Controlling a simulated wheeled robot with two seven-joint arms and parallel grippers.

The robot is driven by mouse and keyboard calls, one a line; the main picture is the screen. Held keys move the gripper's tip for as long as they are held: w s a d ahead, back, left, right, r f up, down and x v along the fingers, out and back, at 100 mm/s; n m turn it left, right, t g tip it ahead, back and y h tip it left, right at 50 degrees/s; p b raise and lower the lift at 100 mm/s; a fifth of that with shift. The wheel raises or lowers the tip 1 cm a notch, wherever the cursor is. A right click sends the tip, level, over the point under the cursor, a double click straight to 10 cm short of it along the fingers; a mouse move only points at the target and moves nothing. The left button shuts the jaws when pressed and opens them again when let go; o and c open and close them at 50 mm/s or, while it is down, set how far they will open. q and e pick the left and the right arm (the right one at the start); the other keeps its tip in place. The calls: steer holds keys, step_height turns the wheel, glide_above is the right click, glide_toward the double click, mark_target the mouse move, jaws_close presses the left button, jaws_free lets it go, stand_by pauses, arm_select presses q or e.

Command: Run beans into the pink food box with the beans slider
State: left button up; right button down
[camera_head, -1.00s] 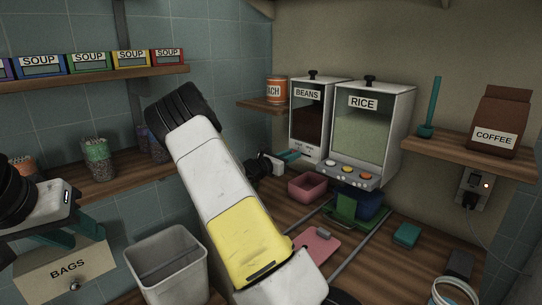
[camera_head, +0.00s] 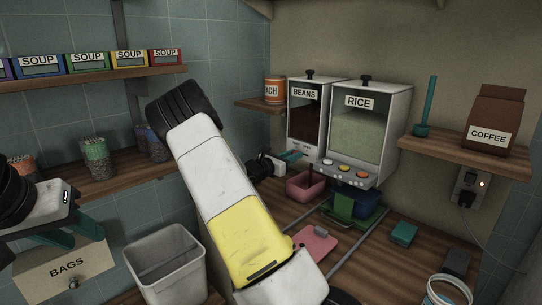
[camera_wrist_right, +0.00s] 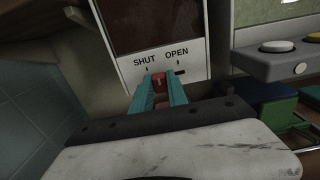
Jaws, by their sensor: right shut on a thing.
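The beans dispenser (camera_head: 304,120) stands at the back left of the rice dispenser, with dark beans behind its window. Its red beans slider (camera_wrist_right: 158,79) shows in the right wrist view, between the SHUT and OPEN marks. My right gripper (camera_wrist_right: 161,85) is shut on the slider; it also shows in the head view (camera_head: 291,156), small at the dispenser's front. The pink food box (camera_head: 305,188) sits on the counter below the dispenser front; I cannot tell if beans are in it. My left gripper (camera_head: 68,238) is open and empty near the BAGS drawer.
The rice dispenser (camera_head: 362,125) stands close on the right, with a blue box (camera_head: 368,203) and green piece (camera_head: 343,207) below. A pink lid (camera_head: 315,242) and teal block (camera_head: 403,234) lie on the counter. A grey bin (camera_head: 168,265) stands front left.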

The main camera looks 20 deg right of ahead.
steer(key=c, duration=1.3)
jaws_free()
steer(key=shift+v, duration=3.95)
